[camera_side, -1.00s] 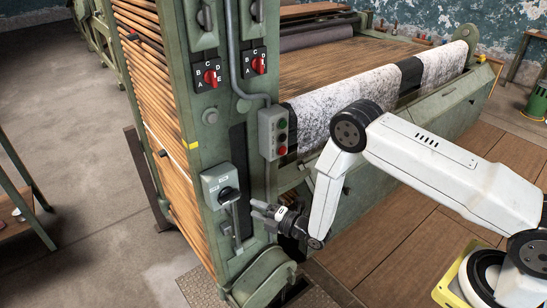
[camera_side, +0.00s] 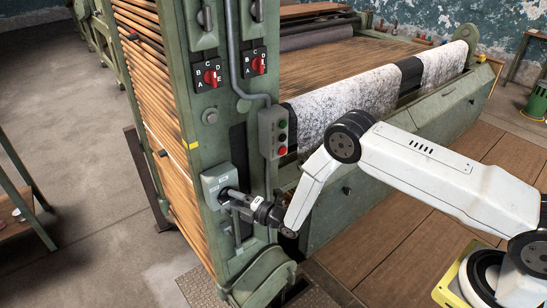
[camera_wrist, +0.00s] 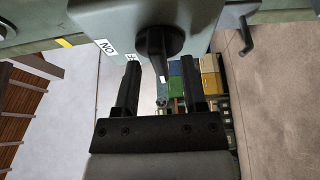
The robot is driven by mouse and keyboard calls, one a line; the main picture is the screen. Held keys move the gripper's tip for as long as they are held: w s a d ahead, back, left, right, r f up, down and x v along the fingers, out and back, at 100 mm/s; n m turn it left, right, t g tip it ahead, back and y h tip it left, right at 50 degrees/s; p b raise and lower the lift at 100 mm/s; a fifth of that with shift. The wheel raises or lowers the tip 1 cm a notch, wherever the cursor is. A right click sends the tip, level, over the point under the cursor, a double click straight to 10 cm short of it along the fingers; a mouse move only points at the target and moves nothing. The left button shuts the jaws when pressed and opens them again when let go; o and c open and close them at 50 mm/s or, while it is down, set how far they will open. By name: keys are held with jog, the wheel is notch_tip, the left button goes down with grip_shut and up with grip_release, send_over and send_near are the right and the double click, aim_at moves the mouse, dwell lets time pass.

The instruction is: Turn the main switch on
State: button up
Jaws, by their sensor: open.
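The main switch (camera_side: 214,184) is a grey box on the green machine post, low in the side view. In the wrist view its box (camera_wrist: 112,22) fills the top. Its black knob (camera_wrist: 158,42) has a long grip with a white mark at the tip, pointing down the picture. An ON label (camera_wrist: 106,47) shows at left; a second label beside it is partly covered by a finger. My gripper (camera_side: 234,197) is at the switch from the right. In the wrist view my gripper (camera_wrist: 160,66) is open, its fingers either side of the knob's grip; contact is unclear.
A push-button box (camera_side: 273,132) with green and red buttons is above and right of the switch. Two red selector switches (camera_side: 211,76) are higher on the post. A rolled patterned cloth (camera_side: 345,100) lies behind my arm. A bent metal handle (camera_wrist: 245,35) sticks out beside the switch box.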

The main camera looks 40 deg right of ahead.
jog(key=shift+w+a, duration=0.1)
jog(key=shift+w, duration=0.1)
jog(key=shift+c, duration=0.2)
grip_shut()
